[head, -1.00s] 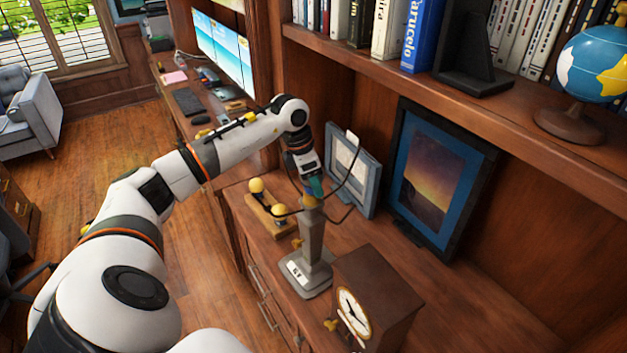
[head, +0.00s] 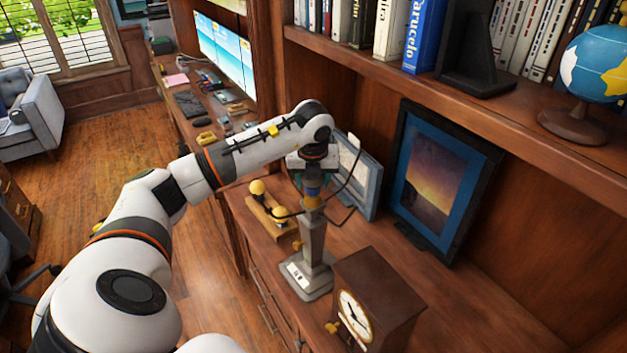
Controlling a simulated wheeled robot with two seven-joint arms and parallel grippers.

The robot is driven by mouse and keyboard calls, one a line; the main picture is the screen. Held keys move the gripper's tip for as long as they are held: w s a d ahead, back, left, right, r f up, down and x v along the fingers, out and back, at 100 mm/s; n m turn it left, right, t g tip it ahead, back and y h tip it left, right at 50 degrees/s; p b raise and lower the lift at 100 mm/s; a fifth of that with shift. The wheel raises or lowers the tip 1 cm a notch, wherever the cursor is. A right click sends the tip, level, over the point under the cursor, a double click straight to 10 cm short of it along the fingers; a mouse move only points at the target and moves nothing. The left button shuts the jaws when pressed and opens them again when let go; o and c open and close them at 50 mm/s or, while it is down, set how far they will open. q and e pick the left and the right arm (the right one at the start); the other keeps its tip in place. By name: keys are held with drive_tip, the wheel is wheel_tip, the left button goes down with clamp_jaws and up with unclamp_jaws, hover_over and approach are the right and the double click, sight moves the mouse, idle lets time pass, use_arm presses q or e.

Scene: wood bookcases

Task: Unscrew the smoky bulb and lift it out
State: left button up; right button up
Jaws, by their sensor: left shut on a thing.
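A grey lamp (head: 312,242) with a square column and a flat base stands upright on the wooden cabinet, its thin dark wire arms curving out near the top. My left gripper (head: 313,186) points down over the lamp's top and is shut on the smoky bulb (head: 313,190). Only a small dark bluish part of the bulb shows between the teal fingertips. The bulb sits at or just above the yellowish collar; I cannot tell whether it is still in the socket. My right gripper is not in view.
A wooden holder (head: 266,212) with yellow round bulbs lies left of the lamp. A wooden clock (head: 385,290) stands close at its right front. A grey frame (head: 366,178) and a dark picture frame (head: 437,190) stand behind. The bookshelf (head: 400,70) overhangs; the cabinet top at right is clear.

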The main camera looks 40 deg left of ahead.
use_arm(q)
drive_tip(key=shift+n, duration=0.5)
drive_tip(key=shift+r, duration=0.1)
idle(0.6)
drive_tip(key=o, duration=0.9)
